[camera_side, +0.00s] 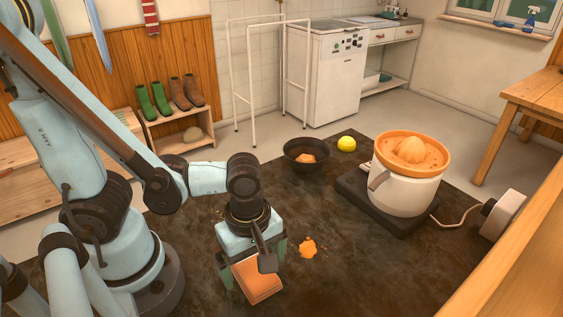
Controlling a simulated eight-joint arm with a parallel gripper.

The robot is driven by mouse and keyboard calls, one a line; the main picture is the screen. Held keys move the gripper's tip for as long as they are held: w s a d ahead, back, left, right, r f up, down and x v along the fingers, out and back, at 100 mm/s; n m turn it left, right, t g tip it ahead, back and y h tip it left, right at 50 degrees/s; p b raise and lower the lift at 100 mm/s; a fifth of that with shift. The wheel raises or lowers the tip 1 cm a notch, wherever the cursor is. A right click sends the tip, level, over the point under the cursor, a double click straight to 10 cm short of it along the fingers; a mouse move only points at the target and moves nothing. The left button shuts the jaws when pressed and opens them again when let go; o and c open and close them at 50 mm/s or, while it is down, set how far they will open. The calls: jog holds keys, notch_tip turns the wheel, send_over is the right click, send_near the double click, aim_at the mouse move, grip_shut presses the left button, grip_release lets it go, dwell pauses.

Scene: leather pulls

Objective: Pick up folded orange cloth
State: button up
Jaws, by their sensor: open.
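The folded orange cloth (259,283) lies on the dark tabletop at the lower middle of the side view. It is a small rectangular stack, and its far end is hidden under my gripper. My gripper (254,272) points down over the cloth. Its jaws are open, with one finger to the left of the cloth and the other to the right. I cannot tell whether either finger touches the cloth.
An orange blob (308,246) lies right of my gripper. A dark bowl (306,155) holding an orange piece and a yellow lemon (346,144) stand behind. A citrus juicer (407,185) on a dark base (357,197) stands right, its cord running to a pale box (502,216).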

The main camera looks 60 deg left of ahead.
aim_at(252, 269)
jog(key=shift+c, duration=0.2)
jog(key=c, duration=1.1)
jog(key=shift+r, duration=0.15)
jog(key=shift+r, duration=1.05)
jog(key=shift+s+d+r, duration=0.1)
jog(key=shift+s+r, duration=0.05)
jog(key=shift+r, duration=0.35)
jog(key=shift+s+d+r, duration=0.1)
jog(key=shift+r, duration=0.35)
jog(key=s+d+r, duration=0.2)
jog(key=s, duration=0.1)
jog(key=s+d+r, duration=0.2)
jog(key=s, duration=0.1)
jog(key=s+d+r, duration=0.1)
jog(key=s+r, duration=0.1)
jog(key=s, duration=0.1)
jog(key=shift+s+d+r, duration=0.2)
jog(key=shift+d+r, duration=0.1)
jog(key=shift+d, duration=0.1)
